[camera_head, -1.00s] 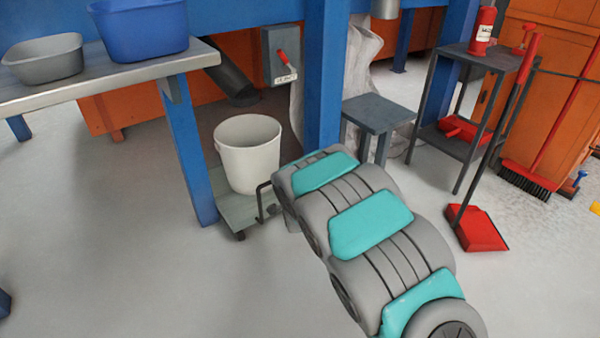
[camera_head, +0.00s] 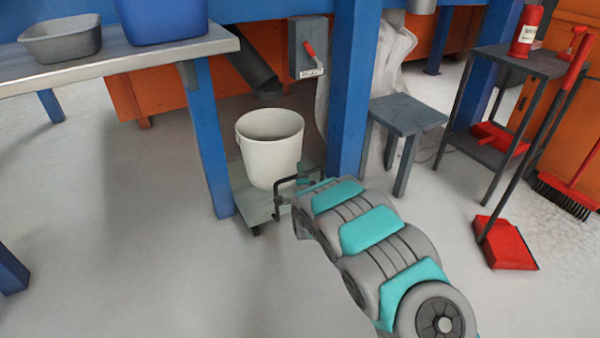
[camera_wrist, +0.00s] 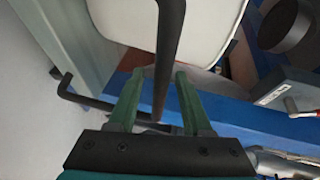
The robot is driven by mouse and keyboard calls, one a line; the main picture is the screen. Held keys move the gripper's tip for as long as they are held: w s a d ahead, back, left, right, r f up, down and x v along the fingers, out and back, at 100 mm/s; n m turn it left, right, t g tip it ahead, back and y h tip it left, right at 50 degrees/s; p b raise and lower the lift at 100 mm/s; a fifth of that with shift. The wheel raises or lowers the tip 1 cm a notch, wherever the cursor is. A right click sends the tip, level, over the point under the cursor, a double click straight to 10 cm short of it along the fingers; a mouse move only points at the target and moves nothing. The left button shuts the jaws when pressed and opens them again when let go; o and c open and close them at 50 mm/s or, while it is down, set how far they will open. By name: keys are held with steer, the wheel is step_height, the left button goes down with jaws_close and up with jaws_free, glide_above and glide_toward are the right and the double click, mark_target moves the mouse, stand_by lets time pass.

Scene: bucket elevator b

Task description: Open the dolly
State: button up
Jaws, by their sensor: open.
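The dolly (camera_head: 249,203) is a low grey-green platform on casters, standing under the left bench between blue posts. A white bucket (camera_head: 268,150) stands on it. The dolly's dark handle (camera_head: 277,192) rises at its front right edge. My gripper (camera_head: 303,183) is at this handle, its fingers partly hidden by my arm in the head view. In the wrist view, the two green fingers of my gripper (camera_wrist: 158,78) are apart, with the dark handle bar (camera_wrist: 168,50) between them. I cannot tell whether either finger touches the bar. The dolly deck (camera_wrist: 65,40) shows at left.
A blue post (camera_head: 352,90) stands just right of the dolly, and another blue leg (camera_head: 209,140) at its left. A grey stool (camera_head: 407,115) and a red dustpan (camera_head: 505,243) are to the right. The floor in front is clear.

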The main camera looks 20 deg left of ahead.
steer(key=shift+x, duration=1.05)
steer(key=shift+c, duration=0.4)
jaws_close()
stand_by(0.4)
